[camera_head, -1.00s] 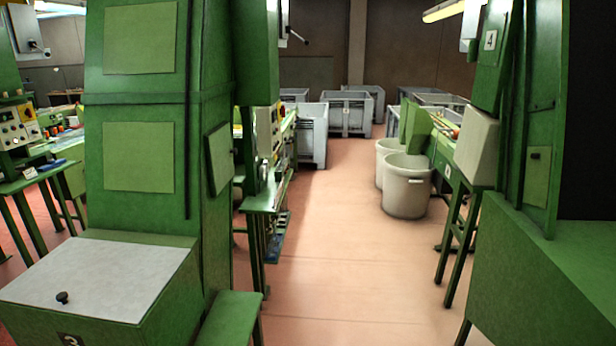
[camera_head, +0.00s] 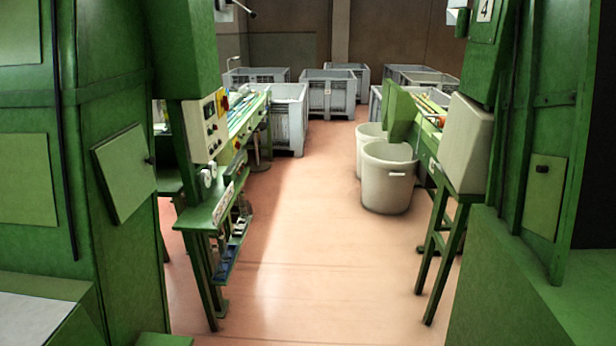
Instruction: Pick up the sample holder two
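No sample holder can be made out in the head view. Neither of my grippers is in view. The small items on the green machine stand at left (camera_head: 212,205) and on the belt of the right-hand machine (camera_head: 432,122) are too small to identify.
A clear aisle of pinkish floor (camera_head: 310,260) runs between tall green machines at left (camera_head: 110,120) and right (camera_head: 525,250). Two pale round bins (camera_head: 388,188) stand on the aisle's right side. Several grey crates (camera_head: 330,93) stand at the back.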

